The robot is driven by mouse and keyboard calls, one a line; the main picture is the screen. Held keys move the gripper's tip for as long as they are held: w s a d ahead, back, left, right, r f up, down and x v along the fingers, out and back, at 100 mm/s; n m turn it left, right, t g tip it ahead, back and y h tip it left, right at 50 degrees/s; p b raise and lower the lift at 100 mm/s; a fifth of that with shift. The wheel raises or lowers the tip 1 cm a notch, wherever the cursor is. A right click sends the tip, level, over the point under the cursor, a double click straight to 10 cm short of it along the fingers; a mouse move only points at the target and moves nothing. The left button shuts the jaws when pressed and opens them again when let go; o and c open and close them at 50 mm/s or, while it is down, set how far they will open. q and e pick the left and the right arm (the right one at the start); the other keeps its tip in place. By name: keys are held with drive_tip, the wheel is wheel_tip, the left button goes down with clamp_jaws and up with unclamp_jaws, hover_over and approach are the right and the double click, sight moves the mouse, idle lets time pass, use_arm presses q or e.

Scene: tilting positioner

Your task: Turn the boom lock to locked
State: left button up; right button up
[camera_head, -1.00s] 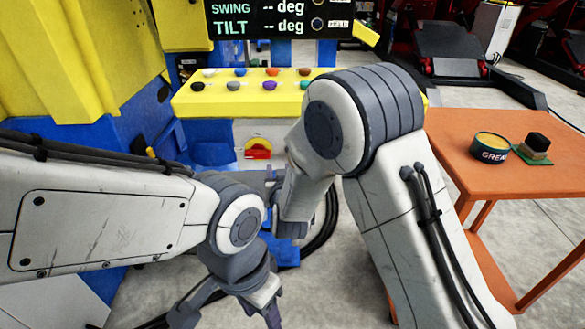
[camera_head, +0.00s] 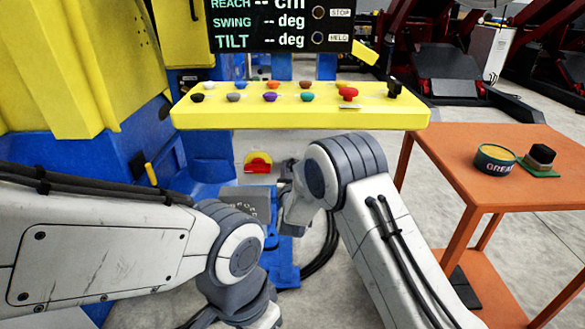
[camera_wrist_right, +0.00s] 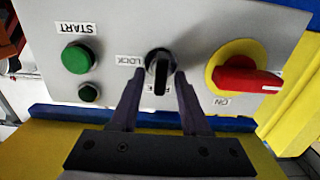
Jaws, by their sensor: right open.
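The boom lock appears to be the black selector knob (camera_wrist_right: 158,66) on a grey panel in the right wrist view. Its grip stands roughly upright in that picture. A LOCK label (camera_wrist_right: 128,60) is to its left, and a second label below it is partly hidden. My right gripper (camera_wrist_right: 157,80) is open, with its two fingertips around the knob's lower part; I cannot tell whether they touch it. In the head view my right gripper (camera_head: 285,172) is small and partly hidden beside the panel. My left wrist shows at the bottom, but its fingers are out of frame.
The red switch (camera_wrist_right: 245,78) on a yellow disc is right of the knob, and a green START button (camera_wrist_right: 77,58) is left. A yellow button console (camera_head: 300,118) hangs above. An orange table (camera_head: 530,180) with a grease tin (camera_head: 494,160) stands at the right.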

drive_tip(key=shift+w, duration=0.25)
clamp_jaws()
